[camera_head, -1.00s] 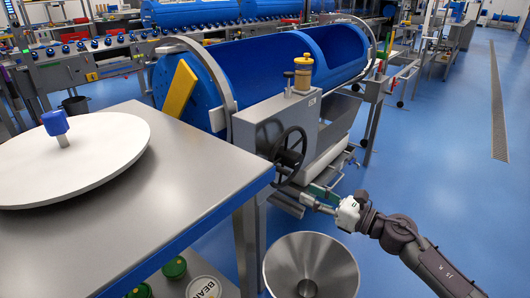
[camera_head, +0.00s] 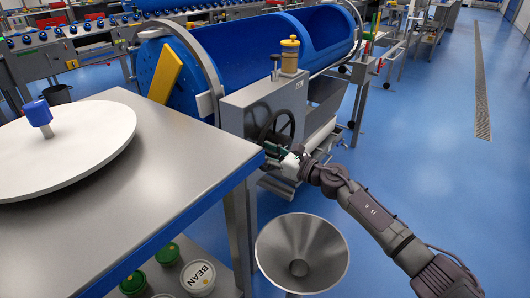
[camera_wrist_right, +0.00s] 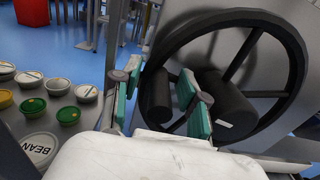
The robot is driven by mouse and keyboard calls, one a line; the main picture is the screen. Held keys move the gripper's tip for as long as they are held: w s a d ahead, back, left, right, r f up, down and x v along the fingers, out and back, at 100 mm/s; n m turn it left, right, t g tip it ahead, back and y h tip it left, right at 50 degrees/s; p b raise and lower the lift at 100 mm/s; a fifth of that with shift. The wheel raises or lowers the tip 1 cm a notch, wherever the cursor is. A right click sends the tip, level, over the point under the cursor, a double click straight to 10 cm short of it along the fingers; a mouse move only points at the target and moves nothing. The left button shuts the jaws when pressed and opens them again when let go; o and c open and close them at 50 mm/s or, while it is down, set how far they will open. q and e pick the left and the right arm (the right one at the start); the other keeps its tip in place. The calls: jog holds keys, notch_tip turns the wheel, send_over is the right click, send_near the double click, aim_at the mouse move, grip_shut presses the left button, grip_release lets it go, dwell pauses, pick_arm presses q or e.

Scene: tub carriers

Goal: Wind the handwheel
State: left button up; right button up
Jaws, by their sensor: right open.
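The black spoked handwheel (camera_head: 290,124) is on the front of the grey metal box of the blue drum machine. In the right wrist view its rim (camera_wrist_right: 293,50) fills much of the right side, with a thick dark hub (camera_wrist_right: 226,104). A dark cylindrical handle (camera_wrist_right: 157,96) shows between the teal-padded fingers of my right gripper (camera_wrist_right: 160,100). These fingers are open, with a visible gap on the left of the handle; contact on the right is unclear. In the head view my right gripper (camera_head: 279,153) is at the wheel's lower part, its fingertips partly hidden. My left gripper is not in view.
A steel table (camera_head: 180,150) with a round white disc (camera_head: 90,150) stands close on the left of my right arm. A metal funnel (camera_head: 330,255) is below the arm. Lidded tubs (camera_head: 198,278) sit on the shelf under the table. Blue floor on the right is clear.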

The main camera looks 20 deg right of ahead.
jog(key=shift+w+a, duration=0.15)
jog(key=shift+r, duration=0.1)
grip_shut()
jog(key=shift+r, duration=0.15)
